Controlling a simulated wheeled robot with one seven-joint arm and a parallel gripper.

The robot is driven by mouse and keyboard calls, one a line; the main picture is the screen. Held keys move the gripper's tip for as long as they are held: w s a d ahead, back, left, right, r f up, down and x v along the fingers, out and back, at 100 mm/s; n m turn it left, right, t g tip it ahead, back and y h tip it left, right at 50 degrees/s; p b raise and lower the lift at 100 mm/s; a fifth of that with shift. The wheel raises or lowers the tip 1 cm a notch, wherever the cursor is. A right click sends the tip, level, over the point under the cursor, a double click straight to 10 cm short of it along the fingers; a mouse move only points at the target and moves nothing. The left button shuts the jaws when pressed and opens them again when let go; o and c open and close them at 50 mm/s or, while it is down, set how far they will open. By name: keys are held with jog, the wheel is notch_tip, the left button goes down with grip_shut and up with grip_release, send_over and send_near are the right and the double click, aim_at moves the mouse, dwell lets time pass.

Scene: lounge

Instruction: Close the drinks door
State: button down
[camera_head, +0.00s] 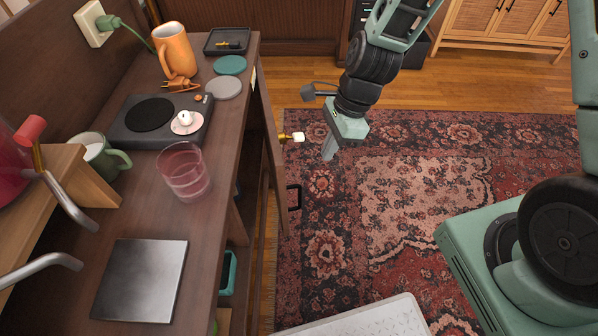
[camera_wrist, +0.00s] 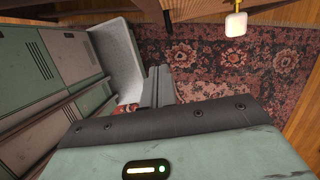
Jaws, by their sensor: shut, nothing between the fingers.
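The wooden door (camera_head: 271,150) at the front of the dark sideboard stands partly open. I see it nearly edge-on, with its near end swung away from the cabinet. A brass knob with a cream end (camera_head: 298,137) and, nearer, a black handle (camera_head: 294,197) stick out on its right side. My gripper (camera_head: 328,150) is shut and empty, pointing down over the rug, right of the door and apart from it. In the wrist view my closed fingers (camera_wrist: 158,87) show in the middle, and the cream knob (camera_wrist: 236,24) hangs at the upper right. The drinks label, if any, is not legible.
The sideboard top (camera_head: 150,220) holds a pink glass (camera_head: 184,172), an orange mug (camera_head: 174,52), a black turntable-like device (camera_head: 150,118) and a grey square plate (camera_head: 140,281). The patterned rug (camera_head: 420,190) right of the door is mostly clear. A slatted cabinet (camera_head: 505,18) stands at the back.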

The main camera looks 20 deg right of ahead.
jog(key=a+f+b, duration=0.4)
jog(key=a+f, duration=0.3)
jog(key=shift+a+f+t+y, duration=0.3)
jog(key=shift+a+t+y, duration=0.1)
dwell(0.5)
